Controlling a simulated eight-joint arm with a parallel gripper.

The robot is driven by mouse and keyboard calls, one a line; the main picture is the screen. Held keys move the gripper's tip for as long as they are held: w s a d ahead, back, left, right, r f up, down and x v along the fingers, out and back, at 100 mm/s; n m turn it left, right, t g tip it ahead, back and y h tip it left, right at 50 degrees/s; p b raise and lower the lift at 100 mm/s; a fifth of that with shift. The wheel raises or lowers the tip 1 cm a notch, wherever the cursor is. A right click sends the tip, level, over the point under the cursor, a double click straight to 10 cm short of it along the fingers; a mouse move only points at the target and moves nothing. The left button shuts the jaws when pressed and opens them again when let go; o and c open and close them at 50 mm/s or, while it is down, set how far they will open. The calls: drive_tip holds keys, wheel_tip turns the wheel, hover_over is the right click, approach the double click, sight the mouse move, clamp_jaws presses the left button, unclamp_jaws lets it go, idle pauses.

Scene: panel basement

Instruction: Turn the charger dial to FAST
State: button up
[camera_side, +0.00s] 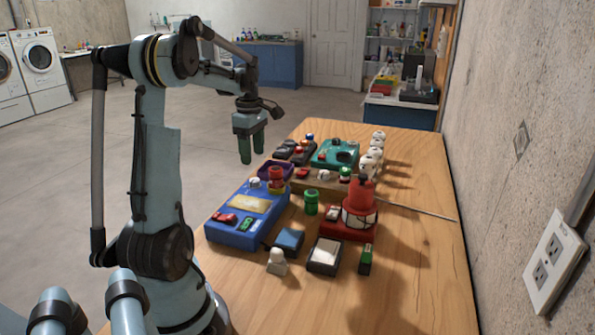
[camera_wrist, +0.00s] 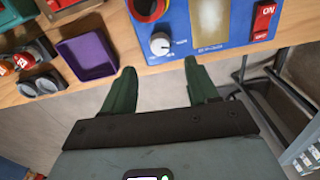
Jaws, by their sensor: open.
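A blue box (camera_side: 222,232) stands at the near left edge of the wooden table, and it also shows in the wrist view (camera_wrist: 180,22). It carries a white dial (camera_wrist: 160,44) with small lettering beside it, too small to read. The dial also shows in the side view (camera_side: 255,183). A pale panel and a red ON/OFF rocker (camera_wrist: 263,20) are on the same box. Whether this box is the charger cannot be told from its lettering. My gripper (camera_side: 252,152) is open and empty, above and beyond the box in the side view. In the wrist view its green fingertips (camera_wrist: 159,67) sit apart, below the dial.
A purple tray (camera_wrist: 88,57) sits beside the box. A red emergency-style button (camera_wrist: 149,8) is next to the dial. A red base with a red-topped cylinder (camera_side: 360,210), a teal unit (camera_side: 335,152) and several small parts crowd the table. The table's right front is clear.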

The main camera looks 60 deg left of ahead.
sight(255, 179)
wheel_tip(255, 179, down, 8)
drive_tip(key=shift+r, duration=0.1)
idle(0.4)
drive_tip(key=c, duration=1)
drive_tip(key=shift+c, duration=0.2)
